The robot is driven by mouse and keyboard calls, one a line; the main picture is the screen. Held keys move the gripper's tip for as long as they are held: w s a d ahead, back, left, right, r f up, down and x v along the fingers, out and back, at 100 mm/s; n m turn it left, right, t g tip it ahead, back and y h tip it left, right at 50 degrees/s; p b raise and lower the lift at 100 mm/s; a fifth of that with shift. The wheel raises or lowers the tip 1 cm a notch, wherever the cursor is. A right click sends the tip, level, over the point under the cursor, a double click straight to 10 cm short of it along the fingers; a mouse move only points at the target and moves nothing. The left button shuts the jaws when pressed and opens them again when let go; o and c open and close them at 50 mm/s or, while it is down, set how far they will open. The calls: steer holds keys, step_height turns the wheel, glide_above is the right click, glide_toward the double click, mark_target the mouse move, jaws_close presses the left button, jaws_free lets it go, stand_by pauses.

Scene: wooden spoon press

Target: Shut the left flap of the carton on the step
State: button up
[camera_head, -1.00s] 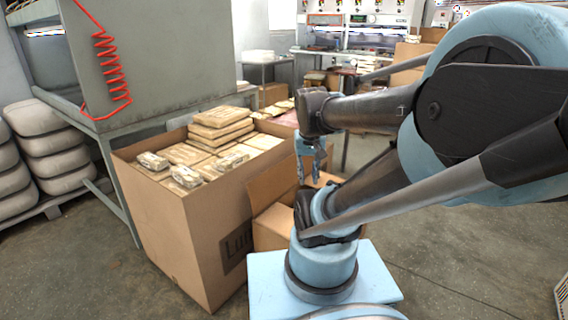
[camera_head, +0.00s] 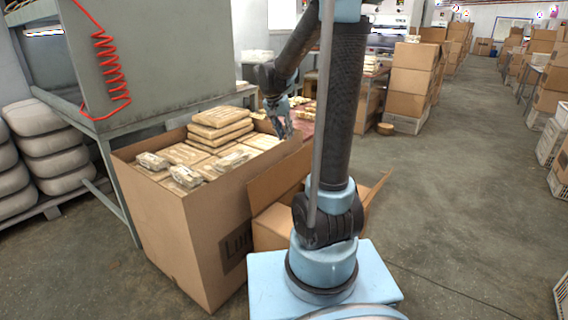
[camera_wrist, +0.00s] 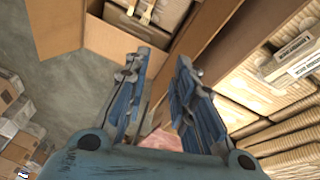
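The carton (camera_head: 270,232) stands low beside the large full box, partly hidden behind my arm. Its left flap (camera_head: 277,183) stands open, slanting up beside the large box. Its right flap (camera_head: 377,192) sticks out to the right. In the wrist view the carton's inside (camera_wrist: 165,14) shows at the top with some pale items in it. One flap (camera_wrist: 55,25) spreads left there, and another (camera_wrist: 207,38) stands right, beside the large box. My gripper (camera_head: 279,118) is above the left flap, near the large box's back corner. Its fingers (camera_wrist: 160,62) are apart with nothing between them.
The large box (camera_head: 185,235), filled with wrapped packages (camera_head: 220,125), stands left of the carton. A grey bench (camera_head: 170,115) with a red coiled hose is behind it. Stacked cartons (camera_head: 412,80) stand at the back. The floor (camera_head: 450,200) to the right is clear.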

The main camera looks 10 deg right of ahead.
steer(key=m+h, duration=0.1)
steer(key=m, duration=0.1)
glide_toward(285, 160)
steer(key=x, duration=1)
steer(key=shift+w+f, duration=0.15)
steer(key=shift+w, duration=0.05)
jaws_close()
